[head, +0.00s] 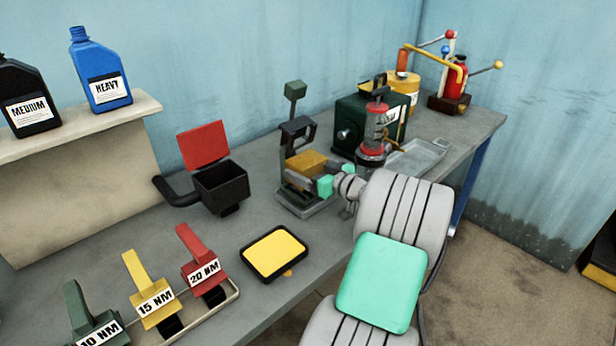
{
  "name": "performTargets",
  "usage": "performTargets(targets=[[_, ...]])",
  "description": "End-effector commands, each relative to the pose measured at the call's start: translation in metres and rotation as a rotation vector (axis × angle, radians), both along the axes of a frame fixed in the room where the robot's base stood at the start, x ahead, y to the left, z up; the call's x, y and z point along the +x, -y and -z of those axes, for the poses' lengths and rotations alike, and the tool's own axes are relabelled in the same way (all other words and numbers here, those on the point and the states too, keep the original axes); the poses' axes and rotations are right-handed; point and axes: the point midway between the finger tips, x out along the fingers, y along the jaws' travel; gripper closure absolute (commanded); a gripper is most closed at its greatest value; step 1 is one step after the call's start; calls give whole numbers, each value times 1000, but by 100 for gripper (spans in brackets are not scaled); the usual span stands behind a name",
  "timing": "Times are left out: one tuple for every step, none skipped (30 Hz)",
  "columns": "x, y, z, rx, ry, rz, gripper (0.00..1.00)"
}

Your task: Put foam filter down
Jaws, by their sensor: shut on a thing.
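The foam filter appears to be the orange-yellow block (306,162) at the grey press-like stand with an upright lever, in the middle of the bench. My gripper (318,180) reaches in from the right, with mint-green parts close to the block. It is shut on the block, though the fingertips are small and partly hidden. The block is at or just above the stand's base (310,205); I cannot tell if it touches.
A black-rimmed tray with a yellow pad (274,253) lies at the front of the bench. A black box with a raised red lid (220,185) stands left of the stand. A red-capped clear cylinder (374,130) and green box (350,122) stand behind my arm.

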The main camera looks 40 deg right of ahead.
Motion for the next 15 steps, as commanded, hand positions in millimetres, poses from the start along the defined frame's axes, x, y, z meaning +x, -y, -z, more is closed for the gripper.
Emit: performTargets(targets=[[0, 0, 10, 5, -2, 0, 62], [-1, -1, 16, 7, -3, 0, 62], [-1, -1, 23, 6, -2, 0, 62], [-1, 0, 27, 6, -2, 1, 62], [-1, 0, 29, 5, -1, 1, 62], [-1, 0, 29, 2, 0, 1, 62], [-1, 0, 29, 1, 1, 1, 62], [-1, 0, 29, 0, 1, 1, 62], [-1, 0, 29, 1, 0, 1, 62], [-1, 0, 29, 1, 0, 1, 62], [-1, 0, 29, 1, 0, 1, 62], [-1, 0, 30, 1, 0, 1, 62], [-2, 0, 31, 1, 0, 1, 62], [-2, 0, 32, 1, 0, 1, 62], [-2, 0, 33, 1, 0, 1, 62]])
